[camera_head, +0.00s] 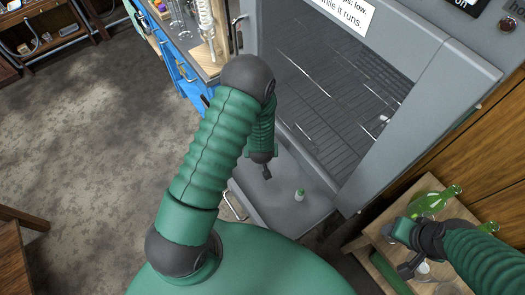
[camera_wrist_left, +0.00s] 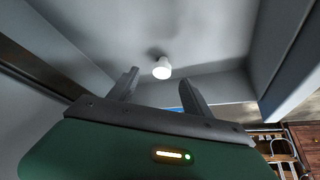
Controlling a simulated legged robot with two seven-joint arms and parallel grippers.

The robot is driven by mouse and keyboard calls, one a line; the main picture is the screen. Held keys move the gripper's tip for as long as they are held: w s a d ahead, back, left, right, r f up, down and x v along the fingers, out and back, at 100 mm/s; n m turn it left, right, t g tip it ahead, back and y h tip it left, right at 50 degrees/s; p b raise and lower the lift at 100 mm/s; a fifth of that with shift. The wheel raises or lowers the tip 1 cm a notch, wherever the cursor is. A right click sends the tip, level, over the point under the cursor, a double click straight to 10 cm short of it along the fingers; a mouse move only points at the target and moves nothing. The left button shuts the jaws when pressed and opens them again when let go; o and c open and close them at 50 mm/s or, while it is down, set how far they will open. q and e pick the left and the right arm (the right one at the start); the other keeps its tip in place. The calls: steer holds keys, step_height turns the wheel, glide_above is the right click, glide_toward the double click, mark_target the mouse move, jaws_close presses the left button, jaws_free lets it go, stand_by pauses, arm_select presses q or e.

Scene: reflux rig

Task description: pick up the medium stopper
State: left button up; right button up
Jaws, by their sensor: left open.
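A small stopper (camera_head: 299,195), pale with a green part, stands on the grey ledge in front of the hood opening. A white stopper also shows in the left wrist view (camera_wrist_left: 162,67), just beyond the fingertips and roughly between them. I cannot judge its size class, as no other stopper is clear. My left gripper (camera_head: 266,172) is over the ledge, to the left of the stopper and apart from it. In the wrist view my left gripper (camera_wrist_left: 158,79) has its two fingers spread, with nothing between them. My right gripper (camera_head: 404,252) is at the lower right; its jaws are unclear.
The grey hood (camera_head: 420,110) with its dark glass sash rises behind the ledge (camera_head: 275,205). A blue bench (camera_head: 183,75) with glassware is at the upper left. Open floor lies left.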

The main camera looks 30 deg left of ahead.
arm_select(q)
steer(key=x, duration=0.2)
steer(key=a+b+x, duration=0.1)
steer(key=x, duration=0.1)
steer(key=shift+s+f, duration=0.1)
steer(key=shift+s, duration=0.05)
steer(key=x, duration=0.1)
steer(key=b+x, duration=0.1)
steer(key=x, duration=0.1)
steer(key=shift+w+d+f+b, duration=0.1)
steer(key=shift+w+f+b, duration=0.15)
steer(key=shift+w+b, duration=0.1)
steer(key=shift+w, duration=0.1)
steer(key=shift+r, duration=0.1)
steer(key=shift+c, duration=0.4)
arm_select(e)
steer(key=f, duration=0.2)
steer(key=shift+a+f, duration=0.35)
arm_select(q)
steer(key=c, duration=0.5)
jaws_close()
